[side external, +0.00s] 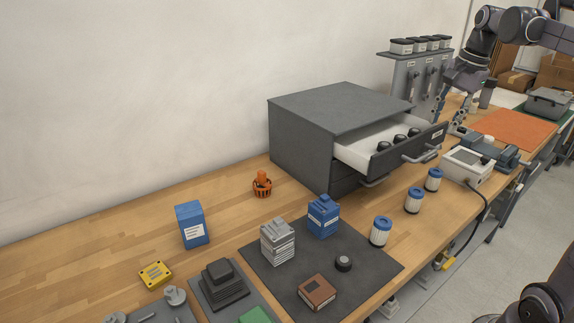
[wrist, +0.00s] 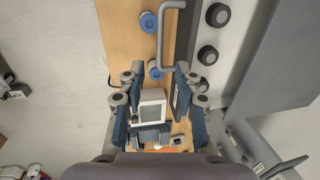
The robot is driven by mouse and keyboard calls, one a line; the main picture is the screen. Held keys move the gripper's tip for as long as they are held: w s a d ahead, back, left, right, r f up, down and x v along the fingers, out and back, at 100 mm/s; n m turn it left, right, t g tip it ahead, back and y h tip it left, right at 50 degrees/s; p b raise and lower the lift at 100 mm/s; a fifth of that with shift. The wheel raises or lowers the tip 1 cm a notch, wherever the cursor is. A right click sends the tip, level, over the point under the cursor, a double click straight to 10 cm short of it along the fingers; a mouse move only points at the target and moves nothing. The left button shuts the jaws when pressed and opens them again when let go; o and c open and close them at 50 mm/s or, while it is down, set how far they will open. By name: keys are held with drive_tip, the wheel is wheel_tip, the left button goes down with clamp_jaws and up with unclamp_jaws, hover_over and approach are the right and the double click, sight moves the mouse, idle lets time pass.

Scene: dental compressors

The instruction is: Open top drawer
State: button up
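The grey drawer cabinet (side external: 325,115) stands on the wooden bench against the wall. Its top drawer (side external: 400,150) is pulled out, showing a white inside with several black round items. The drawer handle (side external: 418,157) is on its front, and in the wrist view the handle (wrist: 165,40) is a grey bar ahead of the fingers. My gripper (side external: 455,110) is beyond the drawer's right end, above the bench. In the wrist view my gripper (wrist: 153,88) has its fingers spread apart with nothing held between them. It is apart from the handle.
A white-grey box device (side external: 467,165) with a cable sits right of the drawer. Blue-capped cylinders (side external: 414,200) line the bench's front edge. A dark mat (side external: 270,275) holds several small items. A rack (side external: 415,80) stands behind the cabinet. An orange mat (side external: 515,130) lies farther right.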

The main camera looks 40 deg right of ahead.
sight(428, 154)
drive_tip(key=f, duration=0.3)
drive_tip(key=w+f, duration=0.1)
drive_tip(key=f, duration=0.4)
drive_tip(key=shift+w+f, duration=0.3)
clamp_jaws()
